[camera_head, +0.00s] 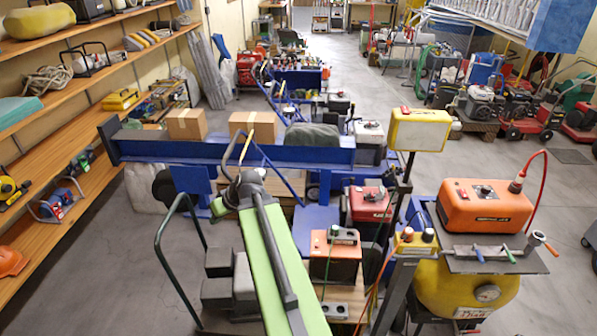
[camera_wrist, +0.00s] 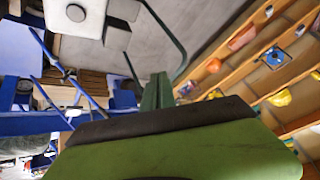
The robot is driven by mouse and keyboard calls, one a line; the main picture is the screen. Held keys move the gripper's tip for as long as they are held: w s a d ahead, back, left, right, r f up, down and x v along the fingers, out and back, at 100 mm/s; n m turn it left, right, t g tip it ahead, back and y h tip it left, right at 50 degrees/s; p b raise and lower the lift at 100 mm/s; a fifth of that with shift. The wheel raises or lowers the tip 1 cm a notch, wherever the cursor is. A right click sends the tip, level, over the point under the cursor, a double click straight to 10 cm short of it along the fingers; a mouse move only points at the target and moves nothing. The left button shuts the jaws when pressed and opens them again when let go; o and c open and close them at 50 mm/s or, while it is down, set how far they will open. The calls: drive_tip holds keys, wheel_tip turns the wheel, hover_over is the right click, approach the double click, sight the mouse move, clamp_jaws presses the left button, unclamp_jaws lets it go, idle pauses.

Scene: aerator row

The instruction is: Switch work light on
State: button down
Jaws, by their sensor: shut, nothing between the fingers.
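A yellow work light (camera_head: 419,130) with a pale front stands on a dark post right of centre in the head view. I cannot tell from its face whether it is lit. A small yellow box with knobs (camera_head: 414,241) sits lower on the same stand; whether it is the light's switch I cannot tell. My gripper (camera_head: 232,195), at the far end of my green arm, is left of centre, well apart from the light. In the wrist view my gripper (camera_wrist: 157,88) is shut and empty. The light is not recognisable there.
A blue beam (camera_head: 230,152) with cardboard boxes (camera_head: 253,125) crosses behind my gripper. An orange machine (camera_head: 485,204) with a red cable stands right of the light. Wooden shelves (camera_head: 60,60) line the left. Grey floor is free at lower left.

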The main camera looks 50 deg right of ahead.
drive_tip(key=s+a+f+g+b, duration=0.2)
drive_tip(key=a+f, duration=0.2)
drive_tip(key=a, duration=0.4)
drive_tip(key=s+a+f+n+g+h+b, duration=0.1)
drive_tip(key=a+f, duration=0.3)
drive_tip(key=a, duration=0.5)
drive_tip(key=s+a+f+g+h+b, duration=0.1)
drive_tip(key=s+a+f+g+b, duration=0.1)
drive_tip(key=a, duration=0.6)
wheel_tip(320, 180, down, 3)
drive_tip(key=shift+s+a+r+n+g+b, duration=0.15)
drive_tip(key=shift+s+n+g+b, duration=0.25)
drive_tip(key=shift+g, duration=0.6)
drive_tip(key=shift+w, duration=0.1)
